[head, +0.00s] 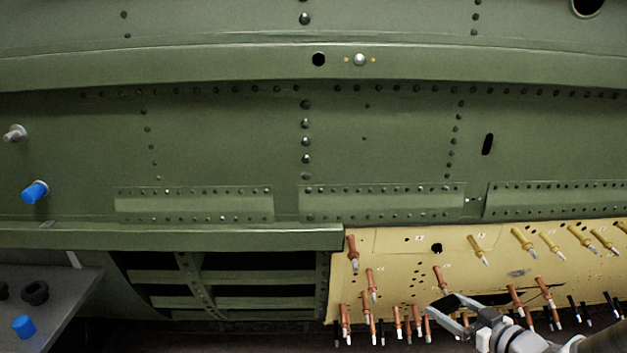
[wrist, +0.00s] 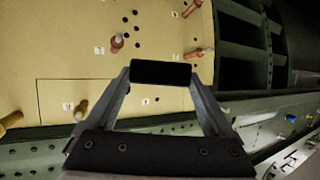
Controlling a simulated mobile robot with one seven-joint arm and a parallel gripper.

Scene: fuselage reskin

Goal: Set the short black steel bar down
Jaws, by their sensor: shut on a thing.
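The short black steel bar (wrist: 160,72) is held crosswise between the fingertips of my gripper (wrist: 159,75) in the wrist view. My gripper is shut on it, one finger at each end of the bar. In the head view my gripper (head: 450,307) is at the lower right, in front of the lower part of the yellow skin panel. The bar shows there only as a small dark shape and is hard to make out. In the wrist view the bar lies over the yellow panel (wrist: 75,55); whether it touches the panel I cannot tell.
Copper and gold pin fasteners (head: 354,250) stick out of the yellow panel. Left of it is an open bay with dark ribs (head: 195,285). A grey shelf (head: 60,300) at the lower left carries black rings (head: 35,293) and a blue cap (head: 23,326). Green fuselage skin fills the top.

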